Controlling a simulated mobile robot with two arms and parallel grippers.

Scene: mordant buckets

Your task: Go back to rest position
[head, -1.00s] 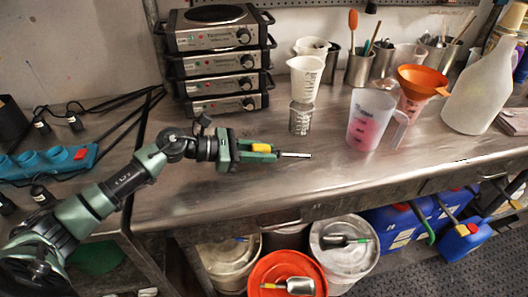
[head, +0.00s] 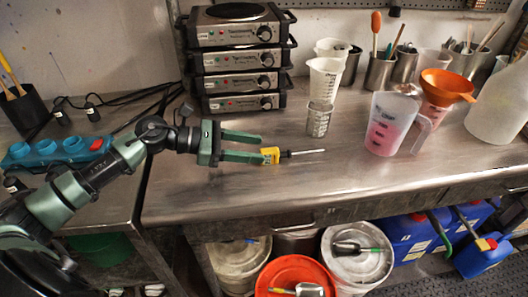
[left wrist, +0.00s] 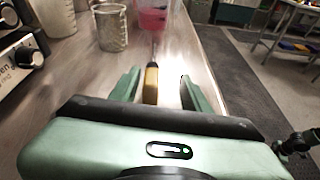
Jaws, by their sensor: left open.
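My left gripper (head: 264,148) is open above the steel bench top (head: 370,190) at its left part. A small tool with a yellow and black handle and a thin metal shaft (head: 270,155) lies at the fingertips, its shaft pointing right. In the left wrist view the yellow handle (left wrist: 151,86) shows between the two spread fingers (left wrist: 158,88), with gaps on both sides. A dark green and black part, probably of my right arm (left wrist: 296,145), shows at the right edge of the left wrist view; its jaws cannot be made out.
Stacked hotplates (head: 238,60) stand behind my left gripper. A metal cup (head: 319,120), a pitcher with pink liquid (head: 388,124) and an orange funnel (head: 446,86) stand to the right. A blue power strip (head: 55,150) lies left. Buckets stand under the bench. The bench front is clear.

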